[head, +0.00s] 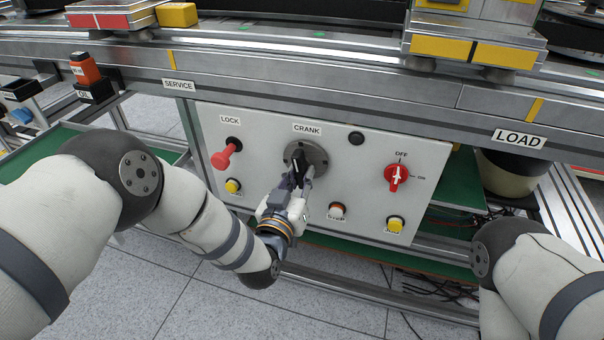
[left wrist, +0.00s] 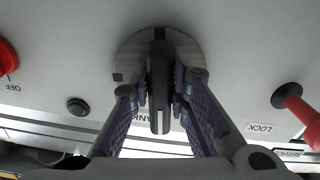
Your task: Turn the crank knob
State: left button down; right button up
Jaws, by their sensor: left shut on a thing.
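The crank knob (head: 297,166) is a black handle on a round grey metal disc (head: 318,156), under the CRANK label on a pale panel. My left gripper (head: 301,180) reaches it from below and is shut on the knob. In the left wrist view, the dark knob (left wrist: 158,85) stands between the two fingers of my left gripper (left wrist: 163,92), with the disc (left wrist: 133,60) behind. The fingers hide part of the knob in the head view. My right gripper is out of view; only part of my right arm shows at the lower right.
The panel (head: 260,135) also carries a red LOCK lever (head: 222,158), a red OFF/ON rotary switch (head: 397,176), a black button (head: 356,138) and yellow and orange buttons close by. A metal rail (head: 330,75) runs above. Floor below is mostly open, with cables at right.

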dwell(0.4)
pick_arm(q)
jog(key=c, duration=1.5)
grip_release()
jog(key=v, duration=1.2)
